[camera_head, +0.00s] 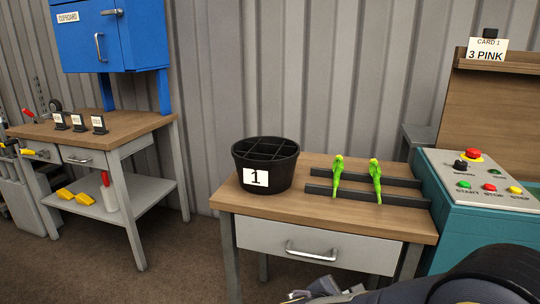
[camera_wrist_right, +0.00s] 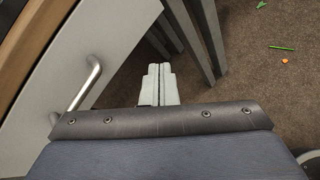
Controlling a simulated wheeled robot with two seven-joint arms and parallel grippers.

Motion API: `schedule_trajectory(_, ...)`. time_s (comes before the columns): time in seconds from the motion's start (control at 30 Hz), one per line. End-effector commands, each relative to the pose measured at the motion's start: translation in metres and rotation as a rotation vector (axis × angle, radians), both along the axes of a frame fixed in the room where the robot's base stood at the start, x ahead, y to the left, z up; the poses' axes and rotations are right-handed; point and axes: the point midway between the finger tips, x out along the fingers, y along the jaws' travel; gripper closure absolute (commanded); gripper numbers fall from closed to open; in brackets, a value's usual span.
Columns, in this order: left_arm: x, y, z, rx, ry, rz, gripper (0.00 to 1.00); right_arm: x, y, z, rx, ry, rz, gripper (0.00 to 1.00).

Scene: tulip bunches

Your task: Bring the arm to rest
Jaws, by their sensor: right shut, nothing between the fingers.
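My right gripper (camera_wrist_right: 159,70) is shut with its two pale fingers together and nothing between them. In the head view my right arm (camera_head: 485,277) comes in at the bottom right, in front of the table drawer and low. In the wrist view the drawer handle (camera_wrist_right: 82,84) is left of the fingers, apart from them. My left gripper is in neither view. Two tulip bunches (camera_head: 338,175) (camera_head: 375,180), green with yellow-green tips, lie across dark rails (camera_head: 405,199) on the wooden table (camera_head: 300,209). A black divided bucket (camera_head: 266,177) labelled 1 stands left of them; its compartments look empty.
A teal console (camera_head: 480,235) with buttons stands right of the table, below a card (camera_head: 487,50) reading "3 PINK". A workbench (camera_head: 110,128) and blue cupboard (camera_head: 113,35) are at left. Small green and orange scraps (camera_wrist_right: 281,47) lie on the brown floor.

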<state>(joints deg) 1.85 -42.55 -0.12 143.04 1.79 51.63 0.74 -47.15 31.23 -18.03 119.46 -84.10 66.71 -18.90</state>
Motion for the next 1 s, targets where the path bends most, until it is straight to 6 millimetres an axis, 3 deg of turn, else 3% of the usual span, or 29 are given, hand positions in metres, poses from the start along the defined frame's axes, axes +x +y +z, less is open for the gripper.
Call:
schedule_trajectory(0.03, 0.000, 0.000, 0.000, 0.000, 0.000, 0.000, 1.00, -0.022, -0.031, -0.003, 0.154, 0.015, -0.145, 1.00)
schedule_trajectory(0.17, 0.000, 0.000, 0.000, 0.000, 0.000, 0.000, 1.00, -0.083, -0.071, -0.015, 0.521, 0.032, -0.485, 1.00)
schedule_trajectory(0.27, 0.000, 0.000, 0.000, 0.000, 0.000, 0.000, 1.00, -0.127, -0.081, -0.019, 0.799, 0.015, -0.732, 1.00)
schedule_trajectory(0.4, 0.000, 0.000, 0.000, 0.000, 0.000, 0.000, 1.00, -0.176, -0.074, -0.013, 1.158, -0.045, -1.041, 1.00)
schedule_trajectory(0.6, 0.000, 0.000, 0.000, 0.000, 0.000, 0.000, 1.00, -0.209, -0.055, 0.002, 1.517, -0.146, -1.314, 1.00)
schedule_trajectory(0.9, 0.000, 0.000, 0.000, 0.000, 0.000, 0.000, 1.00, -0.228, -0.032, 0.027, 1.902, -0.298, -1.551, 1.00)
schedule_trajectory(1.0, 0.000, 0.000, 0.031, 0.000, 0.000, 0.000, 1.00, -0.227, -0.031, 0.058, 1.901, -0.289, -1.553, 1.00)
